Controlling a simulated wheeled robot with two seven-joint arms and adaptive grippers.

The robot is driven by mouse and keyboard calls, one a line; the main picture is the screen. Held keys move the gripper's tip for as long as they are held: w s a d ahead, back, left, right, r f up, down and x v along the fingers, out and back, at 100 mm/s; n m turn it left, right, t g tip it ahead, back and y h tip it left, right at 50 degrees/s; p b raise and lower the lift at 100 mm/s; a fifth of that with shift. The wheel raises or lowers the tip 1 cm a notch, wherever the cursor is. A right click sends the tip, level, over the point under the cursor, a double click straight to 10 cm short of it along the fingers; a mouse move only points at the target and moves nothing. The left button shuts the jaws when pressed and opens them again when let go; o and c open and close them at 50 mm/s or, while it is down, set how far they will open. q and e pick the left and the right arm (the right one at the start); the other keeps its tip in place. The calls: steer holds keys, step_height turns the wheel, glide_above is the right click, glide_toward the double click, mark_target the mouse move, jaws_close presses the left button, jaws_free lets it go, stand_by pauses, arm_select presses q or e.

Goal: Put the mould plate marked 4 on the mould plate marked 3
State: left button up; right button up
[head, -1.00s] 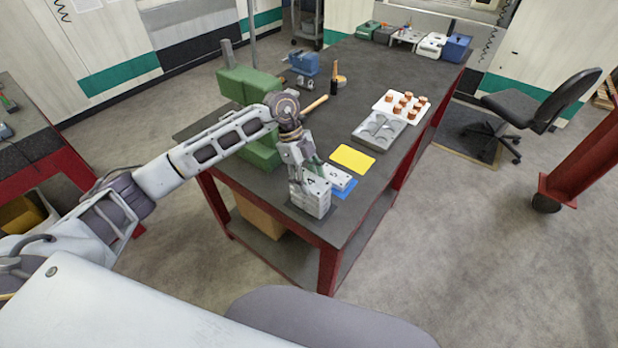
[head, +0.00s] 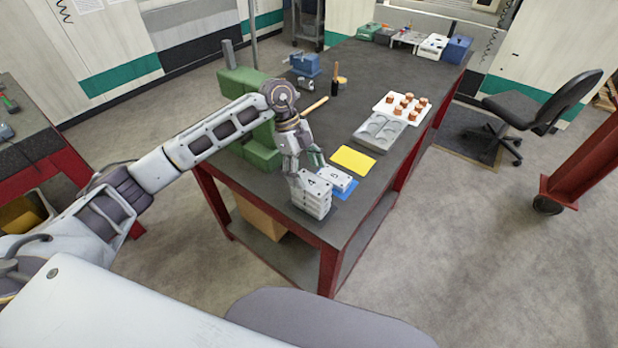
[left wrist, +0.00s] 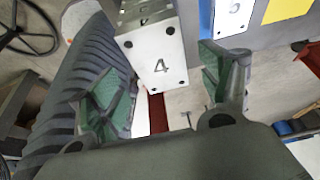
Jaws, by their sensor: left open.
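The mould plate marked 4 (head: 314,186) lies flat on top of a stack of light grey plates (head: 313,206) near the table's front corner. The marks of the plates under it cannot be read, so I cannot pick out the plate marked 3. Plate 4 also shows in the left wrist view (left wrist: 158,62). My left gripper (head: 306,166) is open and empty, just behind and above the stack. In the left wrist view its green-padded fingers (left wrist: 165,92) are spread to either side of plate 4's near end, apart from it. My right gripper is not in view.
A plate marked 5 (head: 337,177) lies on a blue mat (head: 349,192) right beside the stack. A yellow mat (head: 353,160), a grey mould tray (head: 379,130) and a white board with copper-coloured pieces (head: 384,103) lie farther back. Green blocks (head: 262,150) stand left of the gripper.

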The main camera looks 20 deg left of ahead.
arm_select(q)
steer(key=b+v, duration=0.1)
steer(key=v, duration=0.8)
